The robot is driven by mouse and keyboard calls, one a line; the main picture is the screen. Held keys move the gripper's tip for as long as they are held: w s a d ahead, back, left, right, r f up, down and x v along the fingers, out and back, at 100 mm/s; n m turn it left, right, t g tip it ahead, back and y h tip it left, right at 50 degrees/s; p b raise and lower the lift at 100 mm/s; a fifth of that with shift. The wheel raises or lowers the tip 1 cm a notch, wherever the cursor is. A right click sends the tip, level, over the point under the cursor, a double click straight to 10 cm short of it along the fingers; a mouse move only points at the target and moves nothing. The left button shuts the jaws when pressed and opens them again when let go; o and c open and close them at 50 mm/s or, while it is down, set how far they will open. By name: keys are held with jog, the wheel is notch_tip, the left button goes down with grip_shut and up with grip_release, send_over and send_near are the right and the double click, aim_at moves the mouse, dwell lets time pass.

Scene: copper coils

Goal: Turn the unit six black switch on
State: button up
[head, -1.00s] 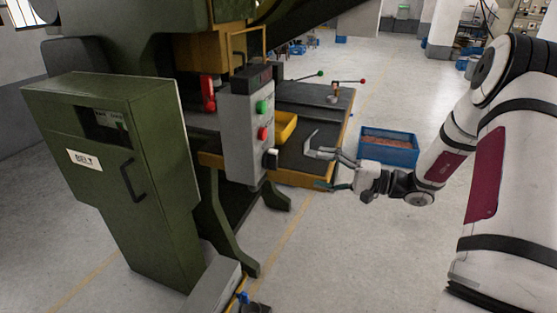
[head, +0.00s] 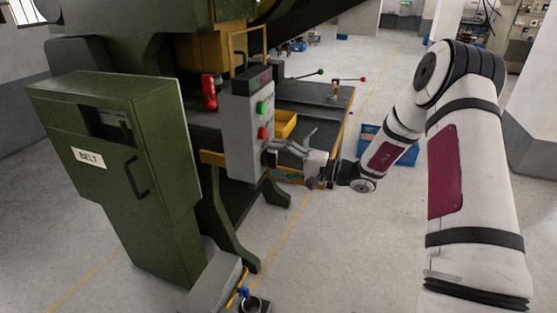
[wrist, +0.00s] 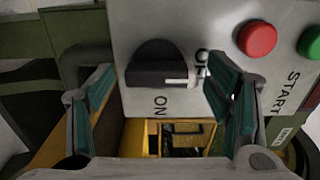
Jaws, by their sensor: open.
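The black switch (wrist: 150,68) is a round knob on a grey control box (head: 243,130). In the wrist view its white mark points right, toward a label partly covered by a finger that looks like OFF. The ON label (wrist: 160,105) is just below the knob. My gripper (wrist: 160,78) is open, with one teal-padded finger on each side of the knob and gaps to it; I cannot tell whether the tips reach its depth. In the head view my gripper (head: 272,157) is at the lower right edge of the box and mostly hides the knob.
A red button (wrist: 257,39) and a green START button (wrist: 312,42) sit beside the switch. A green BELT cabinet (head: 120,170) stands left. A yellow bin (head: 285,124) is on the machine table behind. A blue crate (head: 405,155) lies behind my arm. The front right floor is open.

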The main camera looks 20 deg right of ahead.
jog(key=c, duration=1.1)
jog(key=shift+c, duration=0.2)
jog(key=shift+m, duration=0.4)
jog(key=shift+d+f+m, duration=0.1)
jog(key=shift+m, duration=8.5)
